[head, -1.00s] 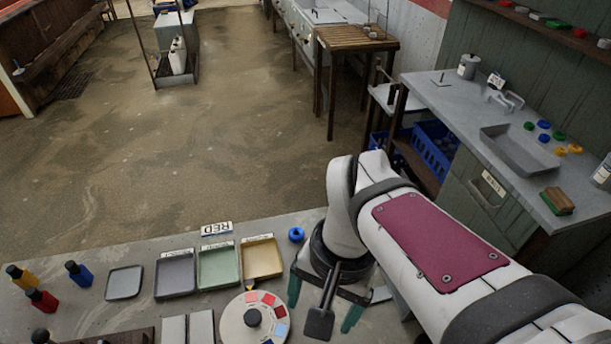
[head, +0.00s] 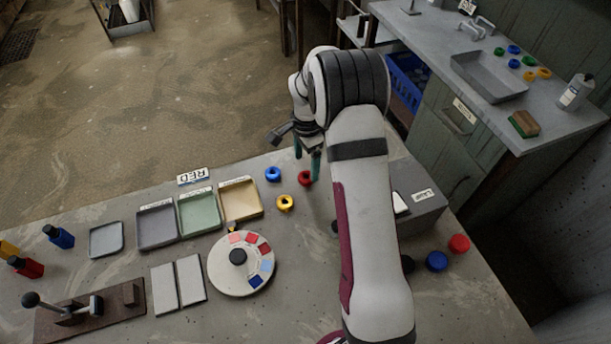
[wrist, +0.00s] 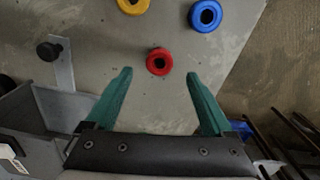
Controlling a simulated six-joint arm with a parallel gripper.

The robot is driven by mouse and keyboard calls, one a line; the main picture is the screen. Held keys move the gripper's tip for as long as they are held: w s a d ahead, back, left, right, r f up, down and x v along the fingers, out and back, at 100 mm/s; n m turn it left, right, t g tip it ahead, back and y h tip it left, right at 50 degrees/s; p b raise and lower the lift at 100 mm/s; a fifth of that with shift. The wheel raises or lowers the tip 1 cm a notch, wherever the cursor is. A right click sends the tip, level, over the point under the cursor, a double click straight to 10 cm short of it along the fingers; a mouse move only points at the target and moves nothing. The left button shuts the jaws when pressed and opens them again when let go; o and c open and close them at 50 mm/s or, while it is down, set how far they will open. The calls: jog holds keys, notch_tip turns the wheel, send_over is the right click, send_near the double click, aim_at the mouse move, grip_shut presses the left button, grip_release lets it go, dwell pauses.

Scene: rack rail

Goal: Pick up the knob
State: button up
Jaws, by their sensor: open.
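A black knob (wrist: 48,50) stands on a pale strip at the left of the wrist view, apart from my gripper. Another black knob (head: 238,256) is at the centre of the round dial in the head view. Which one the task means, I cannot tell. My gripper (wrist: 158,75) is open and empty, its teal fingers apart above the table. A red ring (wrist: 159,61) with a dark hole lies between and just beyond the fingertips; in the head view the red ring (head: 305,178) is just below my gripper (head: 307,163).
A blue ring (head: 273,174) and a yellow ring (head: 285,203) lie nearby. Shallow trays (head: 199,212) stand to the left. A grey labelled box (head: 425,209) is right of my arm. The table's far edge is close to my gripper.

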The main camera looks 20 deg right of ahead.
aim_at(305, 176)
notch_tip(305, 176, down, 4)
jog(key=shift+s+a+f, duration=0.1)
jog(key=shift+a+f, duration=0.05)
grip_shut()
dwell(0.3)
